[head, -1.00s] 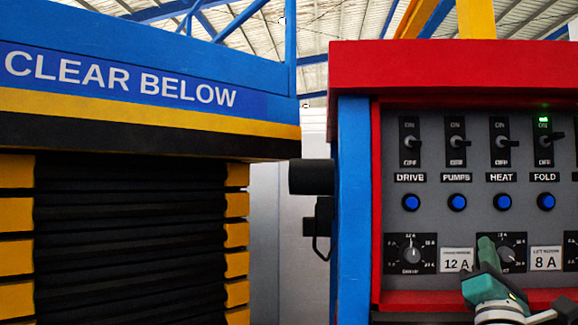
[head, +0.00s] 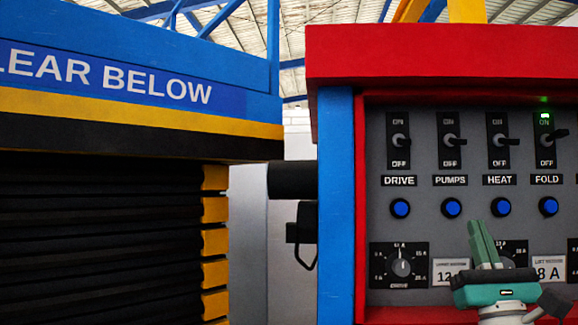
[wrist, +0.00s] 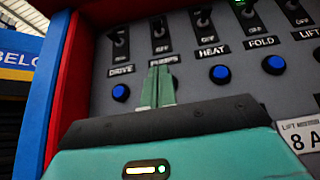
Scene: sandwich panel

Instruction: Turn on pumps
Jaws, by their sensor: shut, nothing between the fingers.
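The PUMPS switch (head: 447,140) is a black toggle plate marked ON and OFF. Its lever sticks out to the right in the head view, and no lamp is lit above it. The PUMPS label (head: 450,180) and a blue button (head: 452,208) are below it. My gripper (head: 480,225) is shut and empty, pointing up, low and right of the PUMPS button in the head view. In the wrist view the shut fingertips (wrist: 160,70) overlap the PUMPS label and hide the button, with the PUMPS switch (wrist: 159,35) just above them. I cannot tell the gap to the panel.
The DRIVE (head: 398,140), HEAT (head: 497,140) and FOLD (head: 545,140) switches flank PUMPS; a green lamp (head: 544,98) is lit above FOLD. Dials and current labels lie below. A red hood (head: 440,55) overhangs the panel. A blue and yellow press (head: 130,95) stands left.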

